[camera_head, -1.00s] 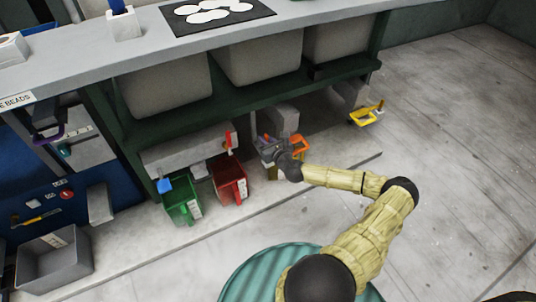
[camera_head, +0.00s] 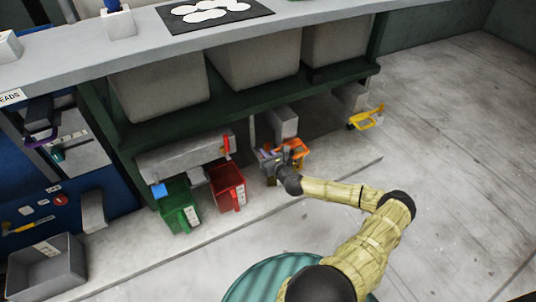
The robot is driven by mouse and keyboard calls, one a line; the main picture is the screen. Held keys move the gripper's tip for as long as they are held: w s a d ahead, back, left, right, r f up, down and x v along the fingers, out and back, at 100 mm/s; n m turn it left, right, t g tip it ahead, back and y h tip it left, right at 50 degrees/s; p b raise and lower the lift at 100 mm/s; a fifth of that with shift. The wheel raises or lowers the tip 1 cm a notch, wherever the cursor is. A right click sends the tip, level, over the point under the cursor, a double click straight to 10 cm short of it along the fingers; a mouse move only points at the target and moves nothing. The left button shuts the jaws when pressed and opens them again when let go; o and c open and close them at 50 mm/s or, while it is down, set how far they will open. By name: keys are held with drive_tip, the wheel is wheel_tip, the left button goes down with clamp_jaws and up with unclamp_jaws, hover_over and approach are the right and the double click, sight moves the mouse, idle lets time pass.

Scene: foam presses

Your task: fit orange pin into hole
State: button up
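My gripper (camera_head: 268,158) reaches low under the workbench, at the grey block (camera_head: 283,122). It is small and dark in the view, so its fingers cannot be read as open or shut. An orange part (camera_head: 299,148) shows just right of my gripper, close to the block's lower end. I cannot tell whether it is a pin or a loop-shaped handle, or whether it touches my gripper. No separate orange pin can be made out for sure. The hole is not visible; my gripper and wrist cover part of that spot.
A red bin (camera_head: 228,189) and a green bin (camera_head: 180,208) stand left of my gripper. A yellow handle (camera_head: 366,118) juts out at the right. The bench top (camera_head: 300,22) and shelf are above. Open floor (camera_head: 450,130) lies to the right.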

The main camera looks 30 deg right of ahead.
drive_tip(key=o, duration=0.4)
drive_tip(key=shift+s+a+f, duration=0.1)
drive_tip(key=shift+a+f, duration=0.05)
drive_tip(key=shift+f, duration=0.25)
drive_tip(key=shift+r, duration=0.15)
drive_tip(key=shift+s+d+r+p, duration=0.2)
drive_tip(key=shift+s+d+p, duration=0.1)
drive_tip(key=shift+s, duration=0.1)
drive_tip(key=s+p, duration=0.1)
drive_tip(key=s, duration=0.2)
drive_tip(key=s+r+p, duration=0.1)
drive_tip(key=s, duration=0.3)
drive_tip(key=s+r+p, duration=0.1)
drive_tip(key=s, duration=0.2)
drive_tip(key=shift+s, duration=0.4)
drive_tip(key=shift+o, duration=0.4)
